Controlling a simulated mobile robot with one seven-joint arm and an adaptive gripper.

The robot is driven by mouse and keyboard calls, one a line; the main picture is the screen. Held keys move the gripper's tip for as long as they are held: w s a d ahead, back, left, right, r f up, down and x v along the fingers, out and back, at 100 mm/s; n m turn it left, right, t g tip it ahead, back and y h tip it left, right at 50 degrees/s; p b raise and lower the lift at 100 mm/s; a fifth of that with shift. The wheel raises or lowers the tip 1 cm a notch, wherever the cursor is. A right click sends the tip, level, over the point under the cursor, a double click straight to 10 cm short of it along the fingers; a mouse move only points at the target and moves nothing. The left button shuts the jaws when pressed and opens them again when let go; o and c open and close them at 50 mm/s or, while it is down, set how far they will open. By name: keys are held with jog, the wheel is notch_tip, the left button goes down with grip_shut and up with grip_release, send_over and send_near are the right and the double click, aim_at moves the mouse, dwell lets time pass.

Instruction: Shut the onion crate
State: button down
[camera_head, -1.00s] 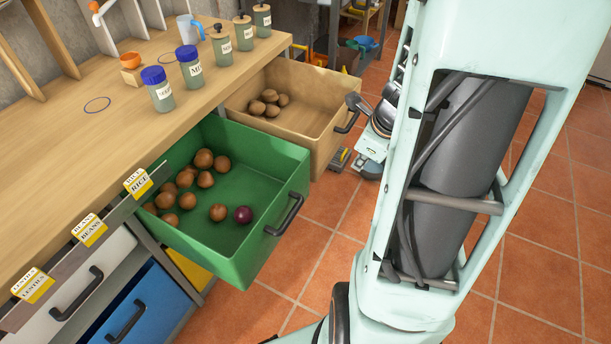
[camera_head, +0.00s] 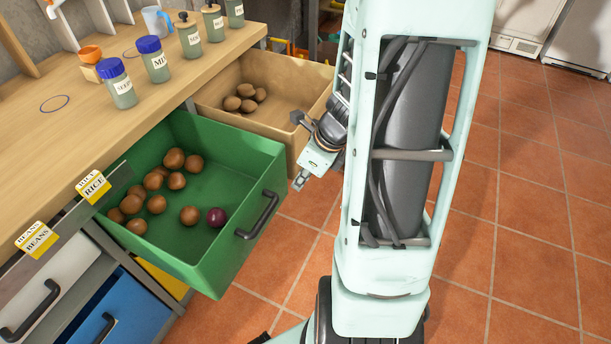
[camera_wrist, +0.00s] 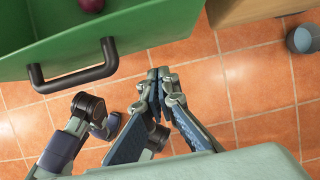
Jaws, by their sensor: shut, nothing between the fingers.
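The green crate (camera_head: 225,255), pulled out from under the worktop, holds several brown round onions (camera_head: 174,158) and one dark red one (camera_head: 216,217). Its black handle (camera_head: 258,214) is on the front face. In the wrist view the green front (camera_wrist: 150,28) and black handle (camera_wrist: 75,76) show at the upper left. My gripper (camera_head: 299,183) is shut and empty, in front of the crates and to the right of the green crate's handle, apart from it. In the wrist view its fingertips (camera_wrist: 159,72) point toward the gap between the two crates.
A tan crate (camera_head: 290,128) with several brown lumps (camera_head: 246,91) is also pulled out, behind the green one. Jars (camera_head: 118,88) stand on the worktop (camera_head: 60,135). White and blue crates (camera_head: 135,312) sit below at the left. Tiled floor (camera_head: 540,200) is clear at the right.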

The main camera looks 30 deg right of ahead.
jog(key=w+a, duration=0.1)
jog(key=w+a+f, duration=0.1)
jog(key=w+f, duration=0.1)
jog(key=w, duration=0.1)
jog(key=shift+a, duration=0.4)
jog(key=shift+r, duration=0.1)
